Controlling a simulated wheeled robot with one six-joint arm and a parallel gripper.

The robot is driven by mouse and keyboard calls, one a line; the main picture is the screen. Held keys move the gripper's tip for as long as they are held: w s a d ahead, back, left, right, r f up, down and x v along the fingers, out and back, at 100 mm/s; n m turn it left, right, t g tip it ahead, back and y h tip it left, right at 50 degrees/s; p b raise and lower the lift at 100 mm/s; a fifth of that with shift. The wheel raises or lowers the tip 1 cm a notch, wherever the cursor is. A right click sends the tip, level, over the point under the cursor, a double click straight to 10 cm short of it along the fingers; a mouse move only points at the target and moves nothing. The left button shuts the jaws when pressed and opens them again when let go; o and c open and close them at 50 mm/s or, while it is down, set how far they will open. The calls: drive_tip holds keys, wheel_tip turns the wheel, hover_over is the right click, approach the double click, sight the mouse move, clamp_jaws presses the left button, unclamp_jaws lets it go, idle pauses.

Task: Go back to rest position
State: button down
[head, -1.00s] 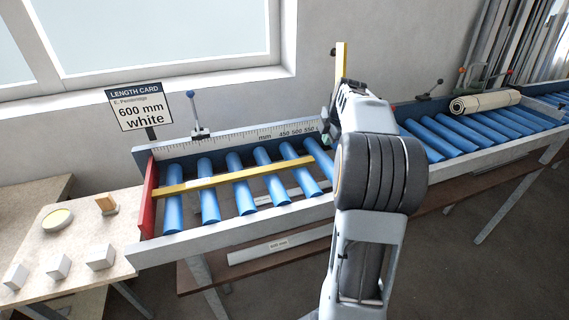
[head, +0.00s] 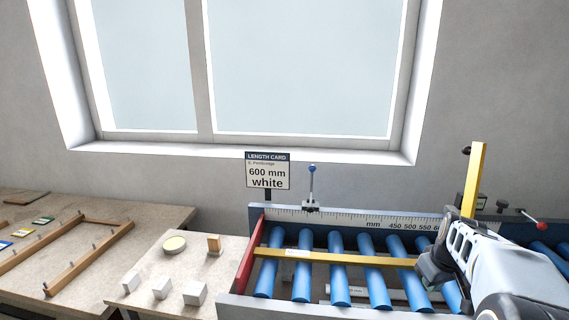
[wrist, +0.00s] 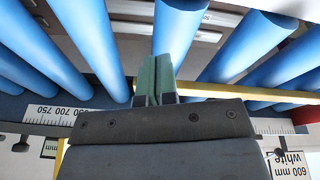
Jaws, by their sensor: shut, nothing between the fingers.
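My gripper (wrist: 158,82) is shut and empty, its green fingertips together over the blue rollers in the wrist view. In the head view my arm reaches in from the lower right, and the gripper (head: 430,278) is partly hidden beside the roller table's right part. A yellow profile (head: 345,259) with a small white label lies across the rollers, its left end by the red end plate (head: 250,255).
A length card (head: 268,177) reading "600 mm white" stands behind the ruler. A yellow upright (head: 475,180) rises behind my arm. At left, a side table (head: 205,255) holds several small blocks and a round dish. A bench with a wooden frame (head: 90,262) stands further left.

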drive_tip(key=s+a+m, duration=0.1)
drive_tip(key=s+a, duration=0.1)
drive_tip(key=a, duration=0.1)
drive_tip(key=s+a+m, duration=0.1)
drive_tip(key=a, duration=0.2)
drive_tip(key=s+a+m, duration=0.1)
drive_tip(key=s+a, duration=0.1)
drive_tip(key=a, duration=0.1)
drive_tip(key=shift+s+f, duration=0.3)
drive_tip(key=shift+f, duration=0.05)
drive_tip(key=s+a+n+t, duration=0.1)
drive_tip(key=s+a, duration=0.6)
drive_tip(key=a, duration=0.3)
drive_tip(key=shift+s+a+r+t, duration=0.15)
drive_tip(key=shift+r+t, duration=0.15)
drive_tip(key=shift+r, duration=0.05)
